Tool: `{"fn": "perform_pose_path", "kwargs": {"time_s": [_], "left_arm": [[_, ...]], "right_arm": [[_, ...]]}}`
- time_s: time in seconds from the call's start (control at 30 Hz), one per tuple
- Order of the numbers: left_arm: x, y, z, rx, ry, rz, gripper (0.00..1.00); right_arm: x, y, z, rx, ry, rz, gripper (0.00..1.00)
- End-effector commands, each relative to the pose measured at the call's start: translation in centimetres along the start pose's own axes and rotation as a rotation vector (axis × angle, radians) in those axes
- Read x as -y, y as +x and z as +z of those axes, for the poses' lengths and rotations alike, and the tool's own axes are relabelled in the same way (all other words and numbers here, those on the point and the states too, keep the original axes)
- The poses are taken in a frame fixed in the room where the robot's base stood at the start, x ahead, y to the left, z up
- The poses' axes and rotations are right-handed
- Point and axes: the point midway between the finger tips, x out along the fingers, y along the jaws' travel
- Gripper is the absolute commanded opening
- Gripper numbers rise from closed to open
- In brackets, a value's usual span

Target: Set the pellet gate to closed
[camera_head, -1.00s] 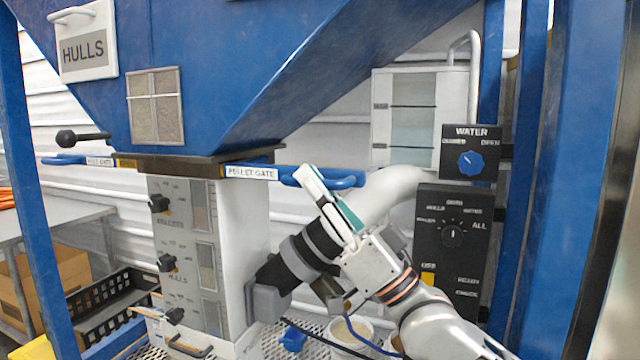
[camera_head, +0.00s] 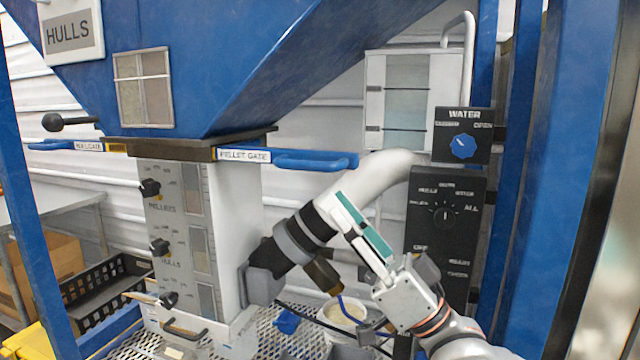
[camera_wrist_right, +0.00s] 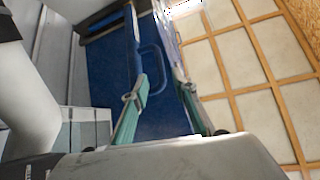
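The pellet gate's blue loop handle (camera_head: 315,160) sticks out to the right under the blue hopper, beside the white label reading PELLET GATE (camera_head: 244,156). A loop handle (camera_wrist_right: 153,70) also shows in the right wrist view, beyond the fingers. My right gripper (camera_head: 345,205) is below and right of the handle in the head view, apart from it. In the wrist view its two teal-padded fingers (camera_wrist_right: 160,95) stand apart with nothing held between them. I cannot tell whether the gate plate is fully in. My left gripper is not in view.
A pale curved pipe (camera_head: 375,180) runs behind my right gripper. The black WATER box (camera_head: 462,150) and selector panel (camera_head: 446,240) stand to the right. Another blue gate handle (camera_head: 50,145) and a black-knobbed lever (camera_head: 70,122) are at left. A white bucket (camera_head: 345,313) sits below.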

Motion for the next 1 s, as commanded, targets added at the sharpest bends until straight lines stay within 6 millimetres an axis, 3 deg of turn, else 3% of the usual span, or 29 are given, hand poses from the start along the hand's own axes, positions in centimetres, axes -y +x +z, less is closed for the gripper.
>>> {"fn": "perform_pose_path", "kwargs": {"time_s": [0.1,0.23,0.67,0.87,1.0], "left_arm": [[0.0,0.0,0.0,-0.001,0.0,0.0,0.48],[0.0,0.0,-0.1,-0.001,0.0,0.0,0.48],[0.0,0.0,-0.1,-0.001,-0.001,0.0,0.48],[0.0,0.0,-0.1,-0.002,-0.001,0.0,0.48],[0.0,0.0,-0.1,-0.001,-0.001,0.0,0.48]], "right_arm": [[0.0,-1.8,0.1,0.001,0.001,0.001,0.28],[0.0,-2.9,0.0,0.0,0.0,0.0,0.28],[0.0,-3.3,0.2,0.001,0.0,0.002,0.28],[-1.1,-5.8,3.5,0.041,-0.042,0.066,0.28],[-2.9,-9.6,7.9,0.112,-0.109,0.166,0.28]]}}
